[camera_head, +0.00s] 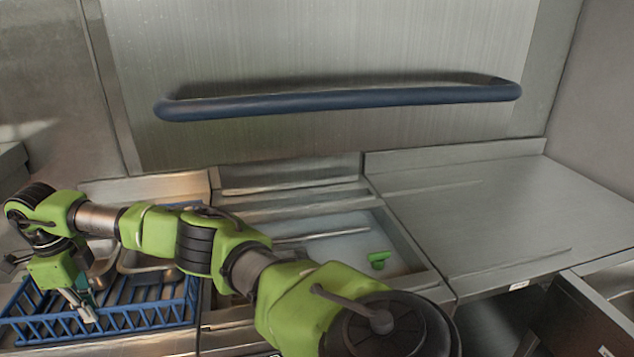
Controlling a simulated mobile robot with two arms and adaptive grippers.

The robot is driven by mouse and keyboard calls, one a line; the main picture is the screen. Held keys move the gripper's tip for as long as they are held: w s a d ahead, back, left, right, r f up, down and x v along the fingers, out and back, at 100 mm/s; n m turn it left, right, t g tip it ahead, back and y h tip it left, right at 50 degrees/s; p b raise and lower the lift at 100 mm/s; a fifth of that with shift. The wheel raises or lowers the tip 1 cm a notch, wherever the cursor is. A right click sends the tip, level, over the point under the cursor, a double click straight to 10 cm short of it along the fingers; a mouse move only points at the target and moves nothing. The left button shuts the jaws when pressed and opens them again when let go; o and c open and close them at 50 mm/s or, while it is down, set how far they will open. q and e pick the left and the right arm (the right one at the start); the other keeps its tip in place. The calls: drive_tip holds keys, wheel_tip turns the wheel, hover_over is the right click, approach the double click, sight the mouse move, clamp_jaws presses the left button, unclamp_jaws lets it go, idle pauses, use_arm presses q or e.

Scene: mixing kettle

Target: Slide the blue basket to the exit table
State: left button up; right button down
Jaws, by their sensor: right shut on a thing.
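The blue basket (150,308) is at the lower left, on the metal surface left of the sunken machine bay. Metal pans (145,262) sit in it. My right arm reaches across from the lower right. My right gripper (84,308) points down at the basket's left part and is shut on the basket; the exact contact is small and partly hidden. My right arm covers part of the basket's back and right side. A bare steel table (490,205) stands on the right, beyond the bay; no label shows whether it is the exit table. My left gripper is not in view.
The open bay (345,250) lies between the basket and the right table, with a raised rim and a small green part (379,260) inside. A steel hood with a blue handle bar (340,98) stands raised above it. The right table's top is clear.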

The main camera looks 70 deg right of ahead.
sight(67, 312)
drive_tip(key=shift+w+a+r+b, duration=0.1)
drive_tip(key=shift+w+a+b, duration=0.1)
drive_tip(key=shift+w+a, duration=0.4)
drive_tip(key=shift+w+a+f+b, duration=0.1)
drive_tip(key=shift+w+a+b, duration=0.2)
drive_tip(key=shift+w, duration=0.5)
drive_tip(key=shift+w+a+r+b, duration=0.1)
drive_tip(key=shift+w+a, duration=0.4)
drive_tip(key=shift+w, duration=0.2)
drive_tip(key=c, duration=2.2)
unclamp_jaws()
drive_tip(key=shift+o, duration=0.9)
drive_tip(key=shift+s+f, duration=0.25)
drive_tip(key=o, duration=0.3)
drive_tip(key=shift+w, duration=0.1)
drive_tip(key=shift+r, duration=0.1)
drive_tip(key=shift+r, duration=0.1)
drive_tip(key=shift+d+r+p, duration=0.1)
drive_tip(key=shift+r+p, duration=2.7)
drive_tip(key=shift+r, duration=0.75)
